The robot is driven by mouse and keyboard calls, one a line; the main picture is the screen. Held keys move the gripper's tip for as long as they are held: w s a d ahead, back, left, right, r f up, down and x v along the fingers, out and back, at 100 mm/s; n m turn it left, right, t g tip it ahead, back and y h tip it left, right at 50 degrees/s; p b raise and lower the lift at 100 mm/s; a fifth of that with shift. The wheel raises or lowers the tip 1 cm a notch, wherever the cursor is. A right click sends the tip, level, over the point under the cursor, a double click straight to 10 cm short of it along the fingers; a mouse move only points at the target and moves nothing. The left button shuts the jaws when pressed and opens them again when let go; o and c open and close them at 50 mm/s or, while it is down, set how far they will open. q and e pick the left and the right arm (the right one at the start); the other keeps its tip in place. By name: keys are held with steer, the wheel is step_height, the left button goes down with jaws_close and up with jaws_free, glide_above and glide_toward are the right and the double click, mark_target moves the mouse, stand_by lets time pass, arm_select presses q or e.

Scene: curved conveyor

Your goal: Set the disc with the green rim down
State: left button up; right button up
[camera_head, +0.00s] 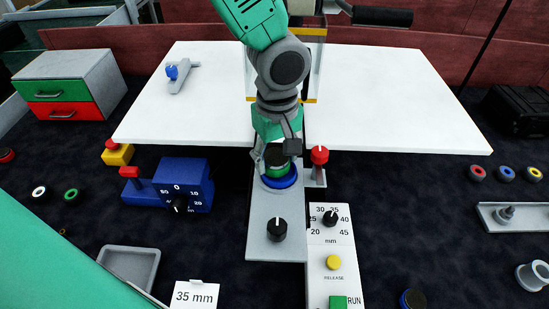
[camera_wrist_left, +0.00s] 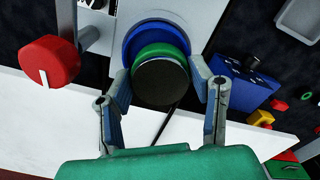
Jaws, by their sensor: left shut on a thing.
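My left gripper (camera_head: 277,158) is shut on the disc with the green rim (camera_head: 277,170), which has a dark round face. In the wrist view the fingers (camera_wrist_left: 165,92) lie on both sides of the disc (camera_wrist_left: 160,76). The disc is over a round blue seat (camera_head: 279,182) on a grey plate; the blue seat also shows in the wrist view (camera_wrist_left: 152,30). Whether the disc touches the seat or hovers just above it, I cannot tell. The right gripper is not in view.
A red-knobbed lever (camera_head: 319,156) stands close to the right of the seat. A black knob (camera_head: 277,229) is on the plate in front. A blue dial box (camera_head: 168,186) stands left. A smaller green-rimmed ring (camera_head: 72,194) lies on the dark table at left. A white board (camera_head: 390,100) lies behind.

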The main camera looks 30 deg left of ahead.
mark_target(283, 161)
arm_select(q)
steer(key=shift+s+d+f, duration=0.1)
steer(key=shift+d+f, duration=0.05)
steer(key=shift+d, duration=0.4)
steer(key=shift+d+f, duration=0.15)
steer(key=shift+d, duration=0.4)
steer(key=shift+c, duration=0.7)
steer(key=o, duration=1.5)
steer(key=shift+a, duration=0.1)
steer(key=shift+c, duration=0.2)
steer(key=shift+a+f, duration=0.1)
steer(key=shift+a, duration=0.65)
steer(key=shift+a+r, duration=0.15)
steer(key=shift+r, duration=0.05)
step_height(283, 161, up, 12)
steer(key=shift+f, duration=0.2)
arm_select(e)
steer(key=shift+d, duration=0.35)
